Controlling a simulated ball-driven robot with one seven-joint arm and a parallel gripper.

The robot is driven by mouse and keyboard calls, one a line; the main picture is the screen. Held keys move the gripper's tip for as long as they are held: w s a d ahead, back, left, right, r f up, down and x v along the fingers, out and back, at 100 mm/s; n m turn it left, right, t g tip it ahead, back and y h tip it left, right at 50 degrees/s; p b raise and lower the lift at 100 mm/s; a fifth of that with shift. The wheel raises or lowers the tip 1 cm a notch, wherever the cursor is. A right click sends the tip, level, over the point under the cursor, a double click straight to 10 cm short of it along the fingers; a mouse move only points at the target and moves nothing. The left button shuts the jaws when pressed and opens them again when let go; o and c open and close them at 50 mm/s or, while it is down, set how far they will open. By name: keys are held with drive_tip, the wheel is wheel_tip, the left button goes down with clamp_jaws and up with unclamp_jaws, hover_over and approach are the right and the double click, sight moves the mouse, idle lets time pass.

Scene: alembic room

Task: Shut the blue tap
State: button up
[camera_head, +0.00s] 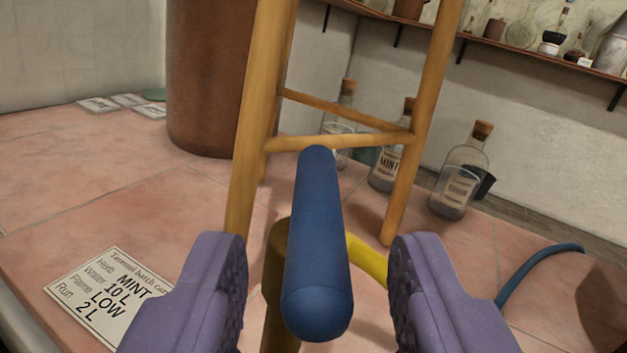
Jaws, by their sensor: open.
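The blue tap handle (318,240) is a rounded bar in the middle of the view, pointing away from me. A brownish brass body (278,285) shows below and to its left. My gripper (318,285) has two purple padded fingers, one on each side of the handle's near end. The fingers are open, with a visible gap between each pad and the handle. Whether the handle is at the height of the fingertips is hard to tell. The tap's lower part is hidden by the handle and the fingers.
A wooden stand (257,120) rises just behind the handle. A brown vessel (208,80) stands behind it. Corked bottles (460,175) stand along the wall. A yellow hose (367,260) and a blue hose (535,268) lie to the right. A batch card (100,300) lies on the tiles at left.

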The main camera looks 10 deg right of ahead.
sight(323, 200)
drive_tip(key=w, duration=0.1)
drive_tip(key=w+b, duration=0.1)
drive_tip(key=w, duration=0.2)
drive_tip(key=shift+w+d, duration=0.3)
clamp_jaws()
